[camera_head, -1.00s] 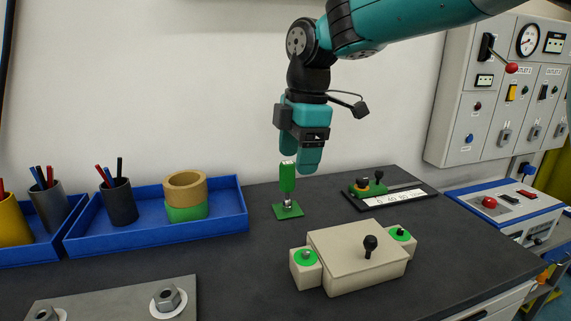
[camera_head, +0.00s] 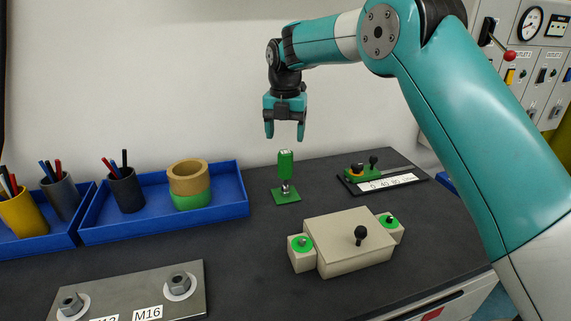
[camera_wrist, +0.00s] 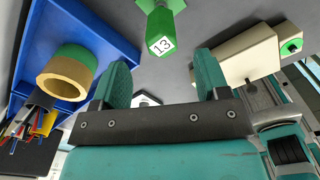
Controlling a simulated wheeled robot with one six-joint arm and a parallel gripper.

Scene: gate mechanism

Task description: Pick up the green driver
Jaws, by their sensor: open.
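The green driver (camera_head: 285,165) stands upright on a small green square base (camera_head: 286,196) on the dark bench. In the wrist view the driver's end, marked 13 (camera_wrist: 160,40), shows beyond and between my fingertips. My gripper (camera_head: 285,132) is open and empty, pointing down above the driver, with a gap between fingertips and driver top. In the wrist view its two fingers (camera_wrist: 160,68) are spread apart.
A blue tray (camera_head: 160,228) with tape rolls (camera_head: 188,178) and a dark pen cup (camera_head: 125,188) is left of the driver. A beige box (camera_head: 350,252) with a black knob stands in front. A black slide gauge (camera_head: 383,182) lies right. A metal bolt plate (camera_head: 135,296) is front left.

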